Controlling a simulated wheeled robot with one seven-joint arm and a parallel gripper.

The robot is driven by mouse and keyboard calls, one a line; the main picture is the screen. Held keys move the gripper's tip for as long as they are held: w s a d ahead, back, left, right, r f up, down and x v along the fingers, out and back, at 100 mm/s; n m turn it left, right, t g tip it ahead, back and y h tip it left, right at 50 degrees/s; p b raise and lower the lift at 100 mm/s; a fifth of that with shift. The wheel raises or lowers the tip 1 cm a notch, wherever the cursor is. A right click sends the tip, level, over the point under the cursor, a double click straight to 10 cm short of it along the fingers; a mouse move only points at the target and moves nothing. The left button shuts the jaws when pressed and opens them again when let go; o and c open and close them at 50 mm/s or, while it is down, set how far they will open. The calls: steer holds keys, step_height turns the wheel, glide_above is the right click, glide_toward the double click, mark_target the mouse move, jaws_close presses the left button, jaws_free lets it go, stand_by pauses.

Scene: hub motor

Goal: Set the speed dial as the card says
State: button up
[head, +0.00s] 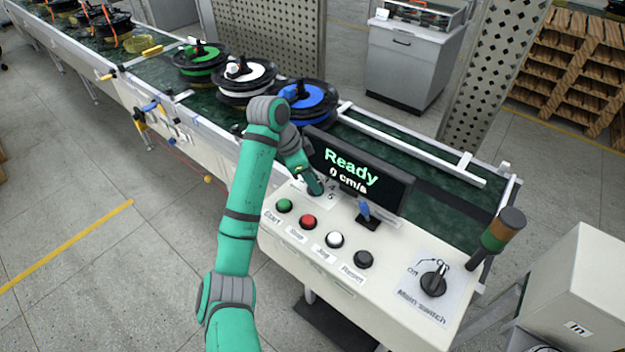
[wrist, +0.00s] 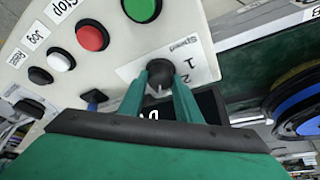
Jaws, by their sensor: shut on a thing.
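The speed dial (wrist: 159,90) is a dark knob on a white label plate (wrist: 200,62), with the numbers 1 and 2 readable beside it in the wrist view. My gripper (wrist: 160,72) is shut on the dial, one green finger on each side. In the head view my gripper (head: 315,187) hides most of the dial, and 4 and 5 show on the plate beside it. The pointer's exact setting cannot be told. The display (head: 355,172) reads "Ready" and "0 cm/s". I cannot make out a readable setting card in either view.
Green (head: 284,205), red (head: 308,222), white (head: 334,240) and black (head: 363,259) buttons line the panel's front. The main switch (head: 433,281) is at the right. A signal lamp (head: 503,230) stands at the panel's edge. Wheel hubs (head: 247,78) sit on the conveyor behind.

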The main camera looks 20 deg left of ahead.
steer(key=shift+w+r+m+g, duration=0.15)
steer(key=shift+m+g, duration=0.15)
steer(key=shift+m, duration=0.5)
steer(key=o, duration=1.1)
steer(key=shift+c, duration=0.2)
steer(key=v, duration=1)
steer(key=shift+a+r, duration=0.25)
steer(key=shift+a, duration=0.05)
